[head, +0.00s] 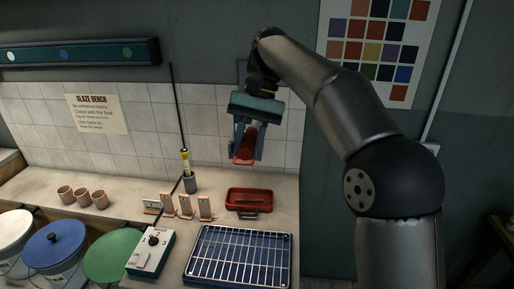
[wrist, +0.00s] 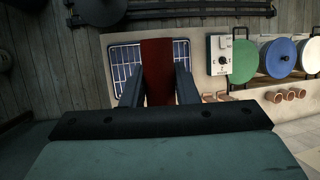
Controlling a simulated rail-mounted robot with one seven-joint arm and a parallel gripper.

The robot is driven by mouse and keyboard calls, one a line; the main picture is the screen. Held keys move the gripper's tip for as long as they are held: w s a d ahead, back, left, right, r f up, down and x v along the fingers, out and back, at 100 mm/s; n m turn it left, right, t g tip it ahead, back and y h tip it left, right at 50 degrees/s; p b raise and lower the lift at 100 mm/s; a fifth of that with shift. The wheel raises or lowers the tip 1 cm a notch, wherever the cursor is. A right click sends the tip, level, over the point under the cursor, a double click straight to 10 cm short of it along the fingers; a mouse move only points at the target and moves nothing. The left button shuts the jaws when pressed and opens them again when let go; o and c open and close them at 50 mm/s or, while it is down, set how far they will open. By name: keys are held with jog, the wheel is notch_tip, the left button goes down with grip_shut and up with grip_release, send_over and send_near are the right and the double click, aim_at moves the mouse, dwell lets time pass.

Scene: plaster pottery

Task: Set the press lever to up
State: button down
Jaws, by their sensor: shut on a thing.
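My gripper (head: 246,150) is above the bench near the tiled wall and is shut on a red thing (head: 242,159). Its lower end looks like a loop or rim. In the wrist view the red thing (wrist: 157,70) is a broad red strip between the two fingers. It hangs clear above a red tray (head: 234,194) on the bench. I cannot make out a press or a press lever in either view. I cannot tell whether the red thing is part of one.
A wire rack over a blue tray (head: 189,272) lies at the bench front. A dial box (head: 152,252) stands left of it, beside lidded buckets with green (head: 115,257) and blue (head: 54,238) lids. Small clay cups (head: 82,198), upright tiles (head: 186,206) and a yellow-topped rod (head: 185,163) stand behind.

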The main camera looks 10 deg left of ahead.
jog(key=shift+r, duration=0.5)
jog(key=c, duration=1.1)
grip_release()
jog(key=shift+f, duration=0.1)
jog(key=shift+f, duration=0.1)
jog(key=shift+w+d, duration=0.1)
jog(key=d+r+t, duration=0.1)
jog(key=r+y+b, duration=0.1)
jog(key=d+r+t+y+b, duration=0.1)
jog(key=r, duration=0.1)
jog(key=shift+w+d+r+t, duration=0.1)
jog(key=shift+w+d+t, duration=0.2)
jog(key=s+d+f+m+t+h+b, duration=0.15)
jog(key=s+d+f, duration=0.25)
jog(key=d+f, duration=0.45)
jog(key=s+d+f+t+h, duration=0.1)
jog(key=s+d+f+t, duration=0.1)
jog(key=s+d+f, duration=0.45)
jog(key=shift+h, duration=0.55)
jog(key=s+d+f, duration=0.3)
jog(key=d+f, duration=0.1)
jog(key=s+d+f, duration=0.3)
jog(key=s+f, duration=0.1)
jog(key=f, duration=0.1)
jog(key=s+d+f+b, duration=0.1)
jog(key=s+d+f, duration=0.2)
jog(key=d+f, duration=0.1)
jog(key=shift+s+d+f, duration=0.35)
jog(key=shift+f, duration=0.3)
